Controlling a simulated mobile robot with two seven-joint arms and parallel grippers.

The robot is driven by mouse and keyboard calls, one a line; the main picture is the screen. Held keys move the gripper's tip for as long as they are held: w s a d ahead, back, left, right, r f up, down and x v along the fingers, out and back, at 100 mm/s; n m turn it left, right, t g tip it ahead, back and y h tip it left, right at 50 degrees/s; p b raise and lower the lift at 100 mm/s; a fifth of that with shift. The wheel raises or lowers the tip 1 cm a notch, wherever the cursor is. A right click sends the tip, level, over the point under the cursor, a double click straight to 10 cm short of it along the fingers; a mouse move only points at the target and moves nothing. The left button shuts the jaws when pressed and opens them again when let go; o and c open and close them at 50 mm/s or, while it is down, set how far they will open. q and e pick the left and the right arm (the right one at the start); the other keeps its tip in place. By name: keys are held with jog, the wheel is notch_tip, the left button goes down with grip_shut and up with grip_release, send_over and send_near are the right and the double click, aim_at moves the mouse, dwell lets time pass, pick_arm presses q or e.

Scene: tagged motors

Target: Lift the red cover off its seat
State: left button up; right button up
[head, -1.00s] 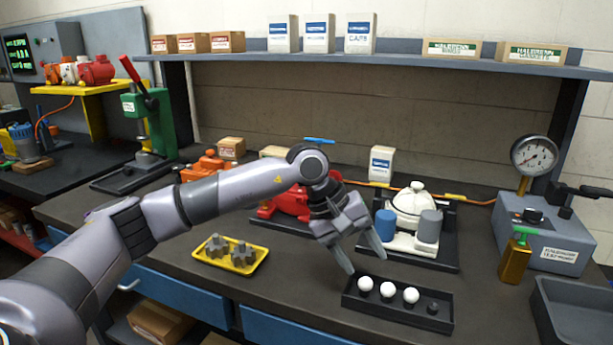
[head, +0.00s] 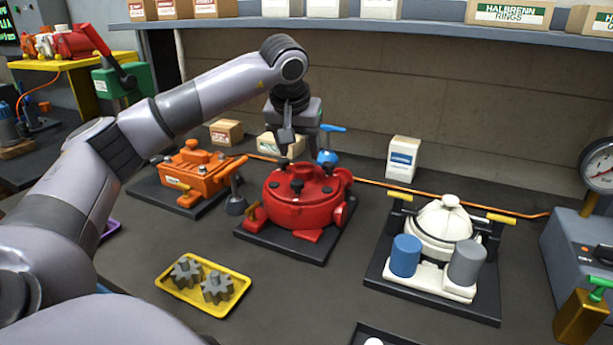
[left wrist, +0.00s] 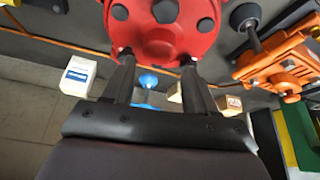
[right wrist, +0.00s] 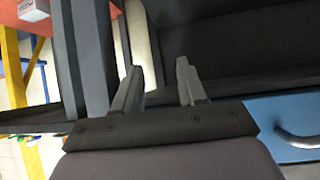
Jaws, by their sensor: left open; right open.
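The red cover (head: 315,180) is a round red lid with black knobs on top. It sits on the red housing (head: 296,214), which stands on a dark base plate in the middle of the bench. My left gripper (head: 287,145) is above the cover, pointing down, open and empty. In the left wrist view the cover (left wrist: 165,14) lies at the top, just beyond the tips of my left gripper (left wrist: 156,56). I cannot tell if the fingertips touch it. My right gripper (right wrist: 157,70) is open and empty, low near a blue drawer front (right wrist: 285,115).
An orange unit (head: 190,172) stands left of the housing, and a white unit (head: 437,225) with blue and grey cylinders stands right. A yellow tray (head: 232,298) with grey gears lies in front. A blue valve (head: 327,155) and small boxes are behind. Bare bench lies between tray and white unit.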

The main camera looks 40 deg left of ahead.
aim_at(303, 165)
pick_arm(q)
jog(key=x, duration=0.7)
jog(key=shift+p, duration=0.4)
jog(key=shift+d+r, duration=0.1)
grip_shut()
jog(key=shift+w+r, duration=0.1)
jog(key=shift+r, duration=0.05)
